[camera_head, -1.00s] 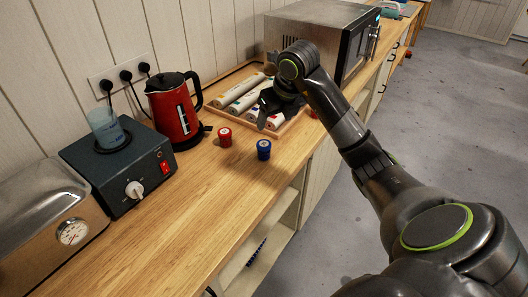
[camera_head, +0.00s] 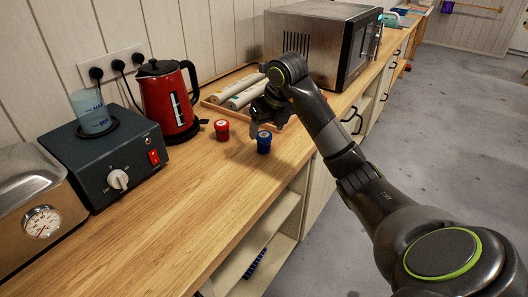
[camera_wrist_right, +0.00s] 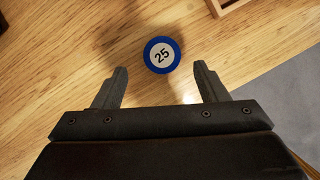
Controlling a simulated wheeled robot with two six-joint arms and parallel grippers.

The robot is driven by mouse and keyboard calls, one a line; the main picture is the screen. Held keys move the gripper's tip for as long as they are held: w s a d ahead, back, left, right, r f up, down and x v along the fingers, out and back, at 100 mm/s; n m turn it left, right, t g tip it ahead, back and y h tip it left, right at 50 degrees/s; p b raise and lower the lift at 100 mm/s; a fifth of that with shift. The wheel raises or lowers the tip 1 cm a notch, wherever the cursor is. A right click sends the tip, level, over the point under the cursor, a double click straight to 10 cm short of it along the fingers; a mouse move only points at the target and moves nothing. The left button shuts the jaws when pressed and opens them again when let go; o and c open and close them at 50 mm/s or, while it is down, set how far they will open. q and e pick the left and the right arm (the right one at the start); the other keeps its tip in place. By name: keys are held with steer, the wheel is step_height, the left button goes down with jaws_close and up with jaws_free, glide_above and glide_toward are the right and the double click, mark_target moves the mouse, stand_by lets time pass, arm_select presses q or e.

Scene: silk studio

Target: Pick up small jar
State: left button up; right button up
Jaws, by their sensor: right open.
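A small jar with a blue lid (camera_head: 264,142) stands upright on the wooden counter. My right gripper (camera_head: 267,121) is open and empty, close above and behind the blue jar in the head view. In the wrist view its two fingers (camera_wrist_right: 161,72) are spread apart. A small red jar (camera_head: 222,130) stands to the left of the blue one. My left gripper is not in view.
A wooden tray (camera_head: 214,104) with rolls (camera_head: 246,94) lies behind my gripper. A red kettle (camera_head: 163,100) and a dark heater box (camera_head: 108,152) stand at the left. A microwave (camera_head: 312,47) stands further back. The counter front (camera_head: 185,210) is clear.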

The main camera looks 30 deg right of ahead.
mark_target(265, 136)
steer(key=shift+b+x, duration=0.55)
steer(key=shift+x, duration=2.7)
steer(key=shift+w+d, duration=0.1)
steer(key=shift+d, duration=0.1)
steer(key=c, duration=1.1)
